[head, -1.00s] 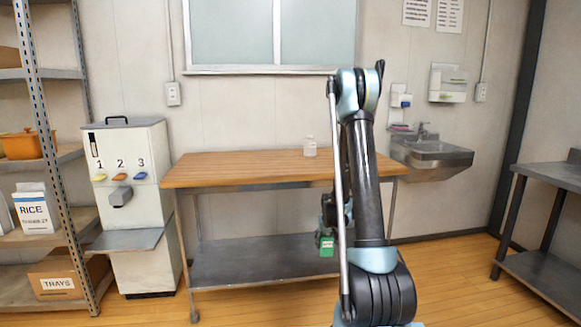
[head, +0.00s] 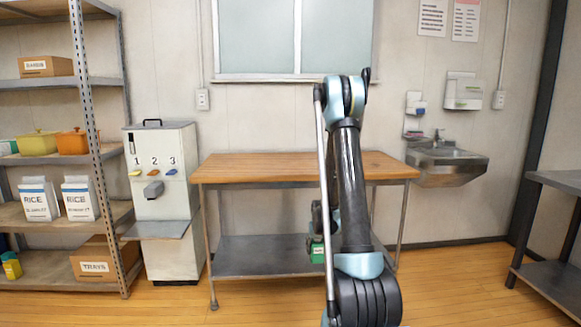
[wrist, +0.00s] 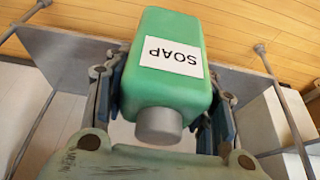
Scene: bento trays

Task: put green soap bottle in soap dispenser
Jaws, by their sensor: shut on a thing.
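The green soap bottle (wrist: 185,85), with a white SOAP label and grey cap, is in my gripper (wrist: 170,95) in the wrist view. The fingers are shut on its two sides, and the cap points toward the bottom of the picture. In the head view a small part of the green bottle (head: 317,253) shows beside my arm, in front of the table's lower shelf. A small white-and-blue unit on the wall above the sink (head: 415,104) looks like the soap dispenser. My gripper is well apart from it. Its inside cannot be made out.
A wooden-topped table (head: 250,170) stands ahead. A steel sink (head: 447,170) is right of it, with a larger white wall unit (head: 462,90) above. A numbered machine (head: 160,210) and shelving (head: 115,200) stand left. A dark table (head: 555,180) is at right. Open floor lies between.

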